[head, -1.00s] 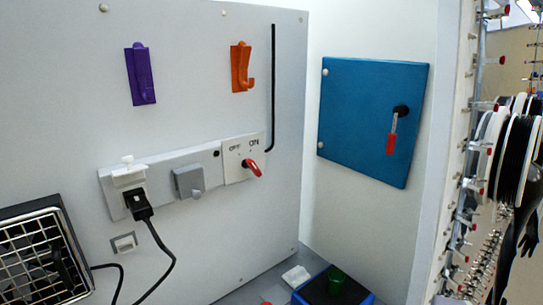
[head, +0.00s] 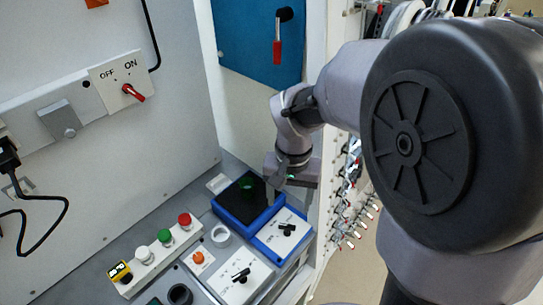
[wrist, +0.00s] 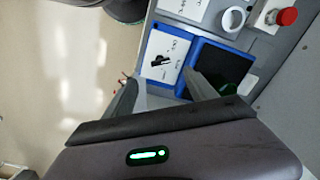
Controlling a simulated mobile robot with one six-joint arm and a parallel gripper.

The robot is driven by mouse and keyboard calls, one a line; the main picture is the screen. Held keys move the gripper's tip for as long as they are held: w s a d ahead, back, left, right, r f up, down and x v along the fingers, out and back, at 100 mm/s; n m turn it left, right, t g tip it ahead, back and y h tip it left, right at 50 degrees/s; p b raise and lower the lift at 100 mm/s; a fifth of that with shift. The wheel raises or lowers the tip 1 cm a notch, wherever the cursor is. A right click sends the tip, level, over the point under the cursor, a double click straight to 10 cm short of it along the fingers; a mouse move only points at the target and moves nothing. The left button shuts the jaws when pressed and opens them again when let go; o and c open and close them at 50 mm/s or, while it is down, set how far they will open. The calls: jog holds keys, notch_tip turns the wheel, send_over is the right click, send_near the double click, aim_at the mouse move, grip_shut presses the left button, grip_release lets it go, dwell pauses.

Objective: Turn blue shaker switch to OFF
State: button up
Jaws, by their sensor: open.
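The blue shaker (head: 262,216) sits on the grey bench, with a black platform and a white front panel. Its black switch knob (head: 287,229) is on that panel; I cannot read its setting. In the wrist view the shaker's white panel (wrist: 170,45) and black knob (wrist: 157,61) show just beyond the fingers. My gripper (head: 288,180) is above the right part of the shaker, apart from the knob. In the wrist view my gripper (wrist: 162,92) is open and empty, its fingers spread either side of the panel's near part.
A white panel with another black knob (head: 241,275) stands in front, left of a bench edge. A button box (head: 163,253) lies left. The blue door (head: 262,40) and wall switch panel (head: 120,80) are behind.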

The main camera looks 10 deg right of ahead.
aim_at(288, 227)
notch_tip(288, 227, down, 12)
jog(key=b, duration=0.3)
jog(key=shift+r+b, duration=0.1)
jog(key=shift+b, duration=0.25)
jog(key=shift+c, duration=0.4)
jog(key=c, duration=1.3)
jog(key=shift+r+n, duration=0.1)
jog(key=shift+n, duration=0.2)
jog(key=shift+d+n+p, duration=0.1)
jog(key=shift+n+p, duration=0.5)
jog(key=shift+n, duration=0.6)
jog(key=shift+n+p, duration=0.45)
jog(key=shift+n, duration=0.95)
